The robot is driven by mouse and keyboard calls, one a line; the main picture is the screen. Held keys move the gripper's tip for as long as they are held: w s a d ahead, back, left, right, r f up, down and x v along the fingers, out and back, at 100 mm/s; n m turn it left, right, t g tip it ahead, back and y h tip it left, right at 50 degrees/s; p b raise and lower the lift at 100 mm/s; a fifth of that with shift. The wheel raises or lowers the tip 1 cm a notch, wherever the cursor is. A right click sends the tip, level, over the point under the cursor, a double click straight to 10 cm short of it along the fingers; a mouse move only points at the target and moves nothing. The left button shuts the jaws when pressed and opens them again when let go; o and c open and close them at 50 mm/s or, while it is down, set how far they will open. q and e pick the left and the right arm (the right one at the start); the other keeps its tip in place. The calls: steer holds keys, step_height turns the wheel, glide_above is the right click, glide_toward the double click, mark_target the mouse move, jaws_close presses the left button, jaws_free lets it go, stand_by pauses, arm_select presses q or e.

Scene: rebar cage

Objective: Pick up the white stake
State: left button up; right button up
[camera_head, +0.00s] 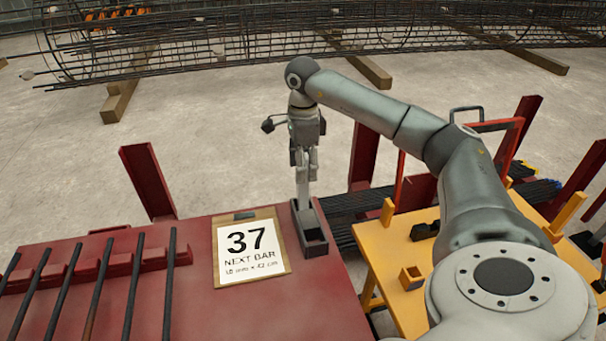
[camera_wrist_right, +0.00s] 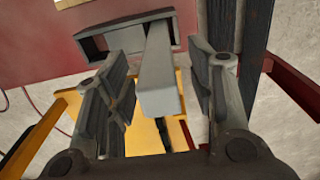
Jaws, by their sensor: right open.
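The white stake (camera_wrist_right: 160,75) is a pale, square-sided bar. It stands in a dark open-topped holder (camera_wrist_right: 97,44) and its free end points toward the wrist camera. In the head view, the stake (camera_head: 302,190) shows just below my right gripper (camera_head: 304,168), and the holder (camera_head: 314,233) sits at the right edge of the red table. My right gripper points down over the stake. In the wrist view, its open fingers (camera_wrist_right: 165,85) lie on either side of the stake, with a visible gap on each side. My left gripper is not in view.
The red table (camera_head: 280,305) carries a sign reading 37 NEXT BAR (camera_head: 250,252) and a rack with several dark bars (camera_head: 95,290). A yellow stand (camera_head: 390,270) is to the right. A rebar cage (camera_head: 230,40) lies behind on the floor.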

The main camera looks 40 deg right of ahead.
steer(key=shift+c, duration=0.4)
jaws_close()
steer(key=shift+r, duration=0.1)
